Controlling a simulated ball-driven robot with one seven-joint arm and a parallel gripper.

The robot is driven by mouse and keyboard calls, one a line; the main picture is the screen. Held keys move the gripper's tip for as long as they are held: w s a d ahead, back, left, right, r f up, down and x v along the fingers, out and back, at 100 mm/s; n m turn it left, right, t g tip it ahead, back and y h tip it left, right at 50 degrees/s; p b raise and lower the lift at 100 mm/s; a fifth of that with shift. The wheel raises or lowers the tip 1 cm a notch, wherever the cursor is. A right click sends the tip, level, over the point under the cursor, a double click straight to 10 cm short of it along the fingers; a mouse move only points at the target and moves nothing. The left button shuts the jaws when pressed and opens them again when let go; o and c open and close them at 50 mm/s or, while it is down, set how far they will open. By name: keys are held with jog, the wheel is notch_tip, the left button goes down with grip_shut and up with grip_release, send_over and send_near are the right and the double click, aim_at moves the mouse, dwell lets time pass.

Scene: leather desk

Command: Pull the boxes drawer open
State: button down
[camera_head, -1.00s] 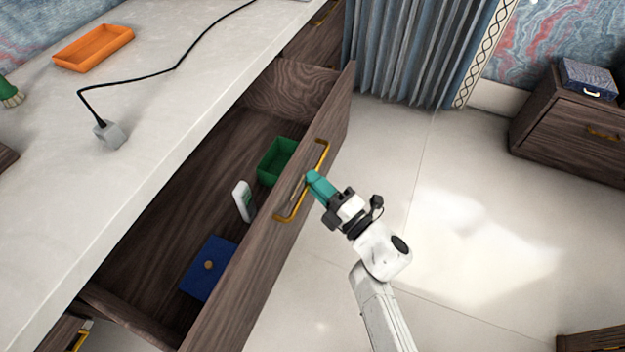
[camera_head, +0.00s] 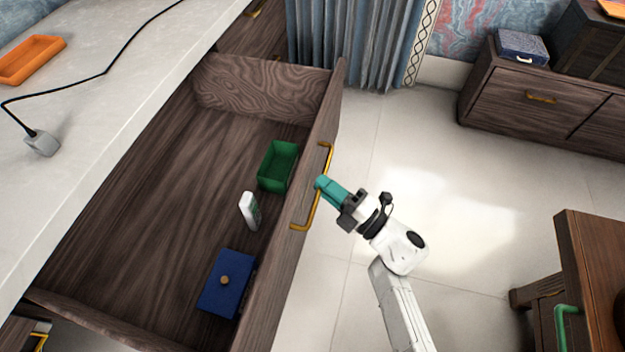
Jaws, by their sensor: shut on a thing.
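The wooden drawer (camera_head: 140,170) stands pulled well out from under the pale desk top. Its front carries a long brass handle (camera_head: 304,227). My gripper (camera_head: 322,187), with teal fingers, is shut on the middle of this handle, just outside the drawer front; the fingertips partly hide the handle. Inside the drawer, near the front, are a green open box (camera_head: 278,168), a small white device (camera_head: 249,210) standing upright, and a blue box (camera_head: 226,284) with a round knob on top.
The desk top (camera_head: 95,100) bears an orange tray (camera_head: 30,60) and a grey block (camera_head: 41,144) with a black cable. Clear pale floor (camera_head: 440,170) lies right of the drawer. A wooden cabinet (camera_head: 505,105) stands at the back right, a brown piece of furniture (camera_head: 590,270) at the lower right.

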jog(key=shift+s+d+f+p, duration=0.15)
jog(key=shift+s+d, duration=0.3)
jog(key=shift+d, duration=0.65)
jog(key=shift+s+d+p, duration=0.25)
jog(key=shift+s+d, duration=0.15)
jog(key=shift+d, duration=0.65)
jog(key=c, duration=1.2)
grip_release()
jog(key=shift+o, duration=0.2)
jog(key=v, duration=1)
jog(key=shift+s+d, duration=0.2)
jog(key=shift+d, duration=0.1)
